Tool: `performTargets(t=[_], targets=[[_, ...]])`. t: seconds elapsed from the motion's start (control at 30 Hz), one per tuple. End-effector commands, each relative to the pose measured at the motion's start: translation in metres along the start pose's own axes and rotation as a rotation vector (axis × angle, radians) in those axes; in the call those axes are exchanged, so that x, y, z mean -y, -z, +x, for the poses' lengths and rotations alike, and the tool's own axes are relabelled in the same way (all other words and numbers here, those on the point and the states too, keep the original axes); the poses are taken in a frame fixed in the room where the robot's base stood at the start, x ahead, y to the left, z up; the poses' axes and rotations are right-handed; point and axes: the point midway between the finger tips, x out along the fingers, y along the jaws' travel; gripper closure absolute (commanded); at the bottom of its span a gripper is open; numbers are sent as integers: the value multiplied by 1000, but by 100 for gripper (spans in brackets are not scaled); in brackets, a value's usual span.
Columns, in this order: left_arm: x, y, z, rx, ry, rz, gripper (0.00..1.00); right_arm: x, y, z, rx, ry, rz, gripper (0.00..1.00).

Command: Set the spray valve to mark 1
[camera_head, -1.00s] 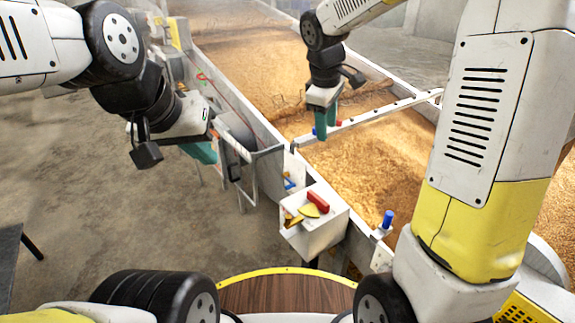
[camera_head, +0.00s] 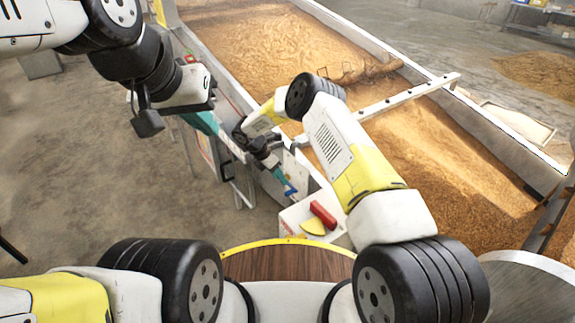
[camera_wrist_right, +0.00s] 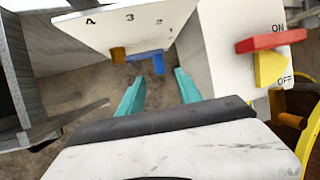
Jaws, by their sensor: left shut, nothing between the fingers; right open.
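In the right wrist view, a pale plate (camera_wrist_right: 120,27) carries black marks; 3 is legible and others show beside it. A blue lever (camera_wrist_right: 147,57) and a brass-coloured part (camera_wrist_right: 118,55) show at its lower edge. My right gripper (camera_wrist_right: 158,88) is open, its two teal fingers apart and pointing towards the blue lever, with nothing between them. In the head view my right gripper (camera_head: 279,174) is just above the blue lever (camera_head: 290,190) at the trough side. My left gripper (camera_head: 204,123) is shut and empty, further left. Mark 1 cannot be made out.
A white box (camera_head: 290,218) beside the plate carries a red lever (camera_head: 323,214) and a yellow piece (camera_head: 313,226); the wrist view shows ON and OFF marks there. The long grain trough's wall (camera_head: 240,95) runs alongside. The floor at left is open.

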Motion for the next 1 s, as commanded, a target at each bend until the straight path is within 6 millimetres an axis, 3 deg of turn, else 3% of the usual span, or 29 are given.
performTargets(t=[0.53, 0.97, 1.0], targets=[[0, 0, 0, 0, 0, 0, 100, 0, 4, 73, 1, 6, -13, 59], [0, 0, 0, 0, 0, 0, 100, -1, 4, 84, 2, 3, -14, 59], [0, 0, 0, 0, 0, 0, 100, -1, 4, 84, 2, 3, -14, 66]])
